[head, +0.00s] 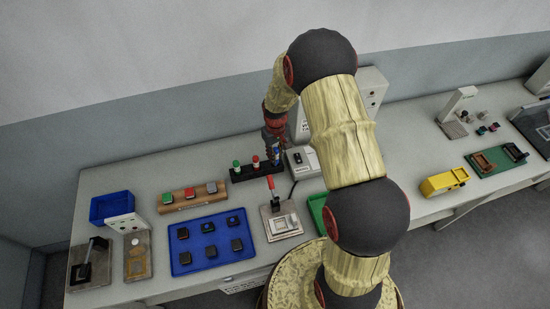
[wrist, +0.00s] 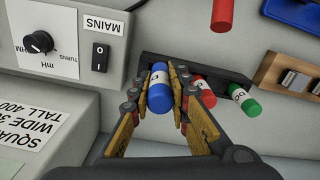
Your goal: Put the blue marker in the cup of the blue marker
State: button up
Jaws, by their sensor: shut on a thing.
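My gripper (head: 275,150) is shut on the blue marker (wrist: 160,88), which has a white label band. In the wrist view the marker is between the two fingers of my gripper (wrist: 161,95), its blue end toward the camera. The black rack (wrist: 213,76) lies beyond it, and the marker overlaps one end of it. The rack also shows in the head view (head: 240,177), below my gripper. The marker's far end and the cup under it are hidden, so I cannot tell whether it is inside. A red marker (wrist: 204,92) and a green marker (wrist: 242,99) stand in the rack.
A grey box (head: 302,162) with a switch stands close right of the rack. A device with a red lever (head: 271,190) stands in front. A wooden button bar (head: 178,203) and a blue tray (head: 197,264) of dark blocks are to the left.

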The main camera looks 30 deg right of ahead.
jog(key=shift+w+d+f, duration=0.1)
jog(key=shift+w+f, duration=0.25)
jog(key=shift+f, duration=0.55)
jog(key=shift+w+d+f, duration=0.1)
jog(key=shift+w+f, duration=0.25)
jog(key=shift+f, duration=0.6)
jog(key=shift+w+d+f, duration=0.1)
jog(key=shift+w+f, duration=0.25)
jog(key=shift+f, duration=0.55)
jog(key=shift+f, duration=0.1)
jog(key=shift+f, duration=0.15)
jog(key=o, duration=0.9)
jog(key=shift+r, duration=0.2)
